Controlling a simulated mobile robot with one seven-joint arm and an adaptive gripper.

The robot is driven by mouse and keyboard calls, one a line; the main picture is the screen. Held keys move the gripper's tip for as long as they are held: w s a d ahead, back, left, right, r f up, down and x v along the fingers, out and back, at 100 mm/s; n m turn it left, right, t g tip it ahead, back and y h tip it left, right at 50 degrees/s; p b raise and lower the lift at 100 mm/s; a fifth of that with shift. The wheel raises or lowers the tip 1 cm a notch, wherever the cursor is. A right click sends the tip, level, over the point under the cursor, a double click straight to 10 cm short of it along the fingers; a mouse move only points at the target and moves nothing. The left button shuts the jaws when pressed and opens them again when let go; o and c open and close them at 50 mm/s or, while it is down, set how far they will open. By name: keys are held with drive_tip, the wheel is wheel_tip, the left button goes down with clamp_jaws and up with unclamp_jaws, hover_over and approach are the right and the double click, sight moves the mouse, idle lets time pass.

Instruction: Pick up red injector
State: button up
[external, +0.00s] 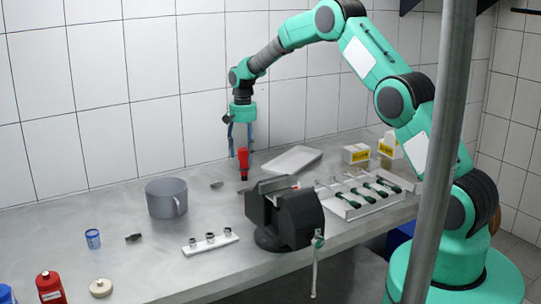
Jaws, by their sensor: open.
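The red injector (243,163) is upright at the back of the grey workbench, behind the vise and right of the grey pot. Its lower end is dark. My gripper (240,149) points straight down above it, with the fingers open. The fingertips are around the height of the injector's top. From this one view I cannot tell whether the injector's top is between the fingers or just in front of or behind them.
A dark bench vise (285,213) stands close in front of the injector. A grey pot (166,198) stands to the left. A white tray (292,160) lies to the right, near a rack of green-handled tools (357,192). A tiled wall is behind.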

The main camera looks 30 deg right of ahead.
sight(244, 163)
drive_tip(key=shift+f, duration=0.1)
drive_tip(key=shift+f+b, duration=0.65)
drive_tip(key=shift+f, duration=2.05)
clamp_jaws()
drive_tip(key=shift+r, duration=0.1)
